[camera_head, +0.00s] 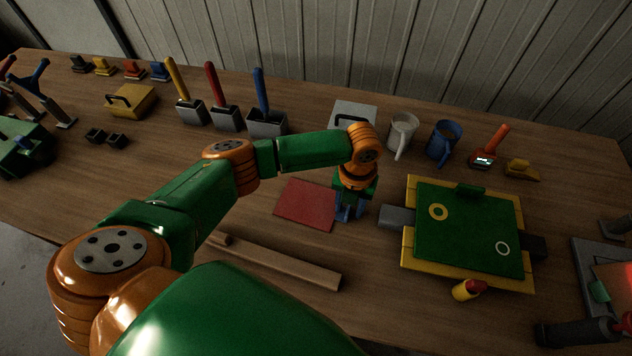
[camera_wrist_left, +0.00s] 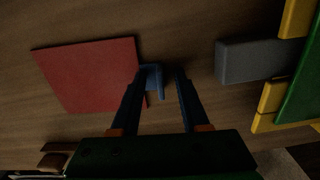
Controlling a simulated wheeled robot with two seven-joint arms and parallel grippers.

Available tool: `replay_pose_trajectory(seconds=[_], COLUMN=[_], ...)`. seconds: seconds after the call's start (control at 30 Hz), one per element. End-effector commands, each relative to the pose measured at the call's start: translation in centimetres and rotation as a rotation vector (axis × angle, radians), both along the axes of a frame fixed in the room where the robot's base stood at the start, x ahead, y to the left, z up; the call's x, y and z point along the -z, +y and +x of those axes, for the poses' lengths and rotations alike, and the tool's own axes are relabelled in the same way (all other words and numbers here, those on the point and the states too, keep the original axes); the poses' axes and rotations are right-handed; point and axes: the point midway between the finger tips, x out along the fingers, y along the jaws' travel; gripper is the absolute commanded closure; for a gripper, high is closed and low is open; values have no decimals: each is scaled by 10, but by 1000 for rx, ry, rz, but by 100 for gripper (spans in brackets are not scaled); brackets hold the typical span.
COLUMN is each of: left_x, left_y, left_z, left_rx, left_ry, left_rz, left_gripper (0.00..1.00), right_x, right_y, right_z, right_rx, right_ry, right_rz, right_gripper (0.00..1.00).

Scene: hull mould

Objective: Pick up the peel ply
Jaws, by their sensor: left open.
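A flat red square sheet, which looks like the peel ply (camera_head: 304,203), lies on the wooden table left of my left gripper (camera_head: 349,215). In the left wrist view the red sheet (camera_wrist_left: 88,75) lies left of the fingers. A small blue tab (camera_wrist_left: 152,76) shows at the sheet's right edge, close to the left fingertip; I cannot tell whether they touch. My left gripper is open, pointing down, with nothing clearly held between its blue fingers. My right gripper is not in view.
A green-and-yellow mould (camera_head: 470,230) with a grey block (camera_head: 397,217) on its left side stands right of the gripper. A wooden bar (camera_head: 285,263) lies in front. Mugs (camera_head: 402,132) and scoop-like tools (camera_head: 267,122) stand behind. Bare table lies left of the sheet.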

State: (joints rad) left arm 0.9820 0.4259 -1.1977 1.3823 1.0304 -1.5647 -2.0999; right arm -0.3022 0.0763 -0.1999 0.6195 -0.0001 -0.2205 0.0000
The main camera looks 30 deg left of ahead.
Motion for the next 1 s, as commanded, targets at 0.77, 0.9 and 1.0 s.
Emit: replay_pose_trajectory(seconds=[0.77,0.9,1.0], left_x=[-6,-28,-49], left_y=[0,0,-5], left_z=[1,1,-13], left_rx=[-1,0,5], left_ry=[-1,-4,-3], left_rz=[-2,-2,-4], left_gripper=[100,100,100], right_x=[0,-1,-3], right_y=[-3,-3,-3], right_z=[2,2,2], right_rx=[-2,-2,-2], right_ry=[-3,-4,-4], right_rz=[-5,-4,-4], right_gripper=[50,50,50])
